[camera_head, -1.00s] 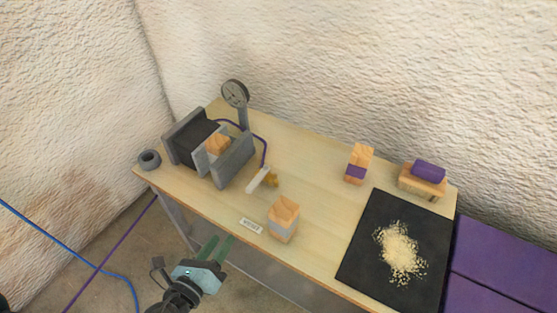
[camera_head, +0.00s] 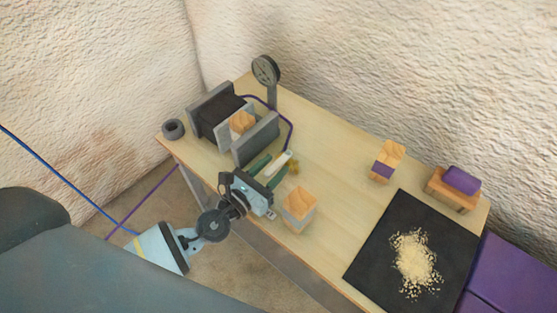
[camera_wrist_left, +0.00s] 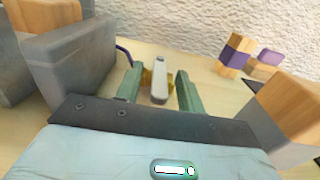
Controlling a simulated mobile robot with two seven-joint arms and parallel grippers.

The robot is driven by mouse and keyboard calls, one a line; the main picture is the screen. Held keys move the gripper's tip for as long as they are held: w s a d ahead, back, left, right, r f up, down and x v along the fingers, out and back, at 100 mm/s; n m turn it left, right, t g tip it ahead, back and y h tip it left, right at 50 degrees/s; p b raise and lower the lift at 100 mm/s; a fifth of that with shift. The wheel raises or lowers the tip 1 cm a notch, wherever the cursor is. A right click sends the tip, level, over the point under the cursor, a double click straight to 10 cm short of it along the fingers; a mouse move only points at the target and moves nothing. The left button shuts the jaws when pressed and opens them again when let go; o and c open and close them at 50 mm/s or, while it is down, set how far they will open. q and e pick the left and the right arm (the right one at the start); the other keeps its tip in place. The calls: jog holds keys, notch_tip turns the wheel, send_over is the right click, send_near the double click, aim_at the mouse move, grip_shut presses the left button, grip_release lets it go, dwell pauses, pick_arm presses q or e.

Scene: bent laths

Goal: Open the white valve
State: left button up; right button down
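The white valve handle (camera_head: 277,163) is a short white lever on the table, beside a small brass fitting (camera_head: 293,168) at the end of a purple hose. In the left wrist view the white lever (camera_wrist_left: 158,80) stands between the two green fingers, with gaps on both sides. My left gripper (camera_head: 267,173) is open around the lever, its fingers reaching over the table's front part. In the left wrist view the same gripper (camera_wrist_left: 158,92) shows no finger touching the lever. The brass part (camera_wrist_left: 147,80) is partly hidden behind it. My right gripper is not in view.
A grey clamp-like press (camera_head: 256,140) holding a wooden block stands left of the valve, with a round gauge (camera_head: 266,70) behind. A wooden block with a grey band (camera_head: 299,211) stands close on the right. A black mat (camera_head: 375,255) with shavings lies farther right.

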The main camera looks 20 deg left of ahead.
pick_arm(q)
jog(key=shift+x, duration=1.35)
jog(key=shift+c, duration=0.5)
grip_shut()
